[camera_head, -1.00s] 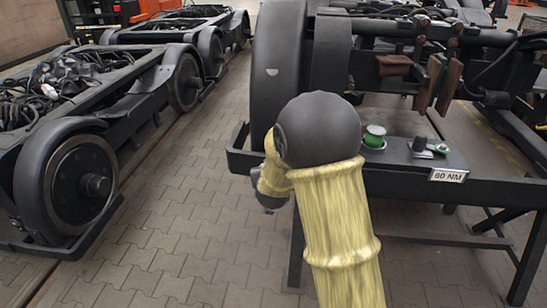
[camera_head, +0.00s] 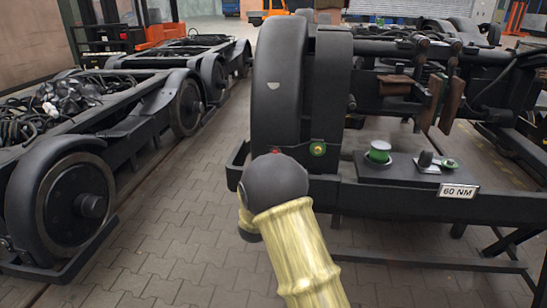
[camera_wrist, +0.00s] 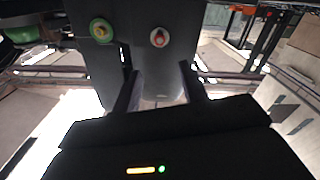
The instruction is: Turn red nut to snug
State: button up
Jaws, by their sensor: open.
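The red nut (camera_wrist: 159,38) shows in the wrist view on a dark upright part, inside a pale round seat. In the head view only a bit of the red nut (camera_head: 276,150) shows above the black joint of my arm. My gripper (camera_wrist: 160,73) is open and empty, its two dark fingers pointing toward the dark part. The red nut appears between and beyond the fingertips, apart from them. A green-ringed nut (camera_wrist: 102,30) sits left of it in the wrist view. In the head view this nut (camera_head: 318,148) is on the right. The fingers are hidden in the head view.
A black bench (camera_head: 400,197) carries a green-topped knob (camera_head: 379,152), a small black-and-green fitting (camera_head: 430,162) and a "60 NM" plate (camera_head: 458,191). Another bogie (camera_head: 70,195) is at left, with clear paving between.

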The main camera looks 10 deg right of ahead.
jog(key=x, duration=1.5)
jog(key=shift+w+d, duration=0.1)
jog(key=shift+w, duration=0.1)
jog(key=shift+c, duration=0.2)
grip_shut()
